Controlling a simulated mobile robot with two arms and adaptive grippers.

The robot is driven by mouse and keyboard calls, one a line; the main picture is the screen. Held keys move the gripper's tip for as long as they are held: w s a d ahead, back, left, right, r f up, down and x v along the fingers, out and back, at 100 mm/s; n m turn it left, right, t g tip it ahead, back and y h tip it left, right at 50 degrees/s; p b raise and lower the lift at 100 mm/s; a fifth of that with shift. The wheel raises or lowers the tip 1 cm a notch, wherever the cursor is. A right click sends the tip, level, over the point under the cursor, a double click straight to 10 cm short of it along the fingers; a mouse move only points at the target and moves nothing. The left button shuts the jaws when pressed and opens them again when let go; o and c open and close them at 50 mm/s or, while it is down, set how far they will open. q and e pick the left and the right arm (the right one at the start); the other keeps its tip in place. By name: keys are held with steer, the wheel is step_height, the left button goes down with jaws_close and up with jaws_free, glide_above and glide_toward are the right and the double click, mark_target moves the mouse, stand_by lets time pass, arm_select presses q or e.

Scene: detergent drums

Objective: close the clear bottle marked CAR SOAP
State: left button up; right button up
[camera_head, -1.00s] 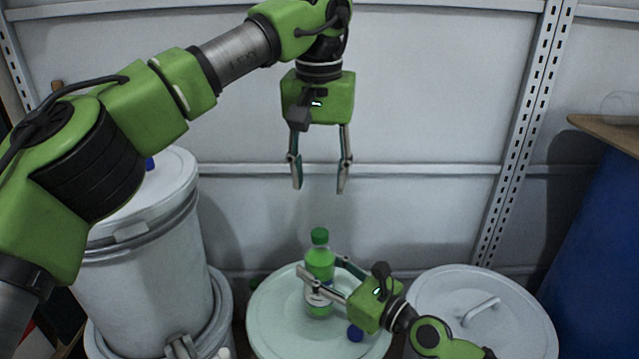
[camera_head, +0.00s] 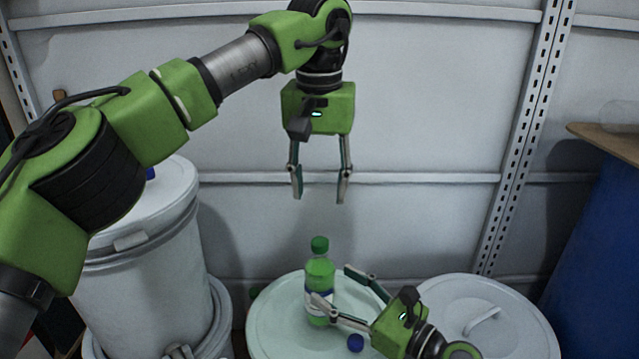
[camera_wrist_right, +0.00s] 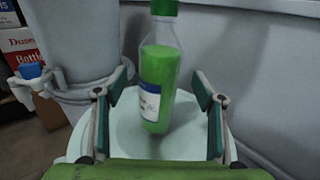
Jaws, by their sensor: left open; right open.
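A clear bottle (camera_head: 319,272) with green liquid and a white-and-blue label stands upright on a pale round drum lid (camera_head: 265,325). The label's words are too small to read. A green cap (camera_head: 320,244) sits on its neck; I cannot tell how tight it is. My left gripper (camera_head: 320,198) is open and empty, pointing down above the bottle, clear of the cap. My right gripper (camera_head: 335,284) is open at the bottle's lower right, its fingertips near it. In the right wrist view the bottle (camera_wrist_right: 158,85) stands upright between the spread fingers, with clear space either side.
A tall white drum (camera_head: 140,290) stands left, and a lidded drum (camera_head: 480,310) with a handle stands right. A blue drum (camera_head: 600,260) is at the far right. A grey wall is behind.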

steer(key=v, duration=0.6)
steer(key=shift+s+d, duration=0.25)
steer(key=shift+s, duration=0.05)
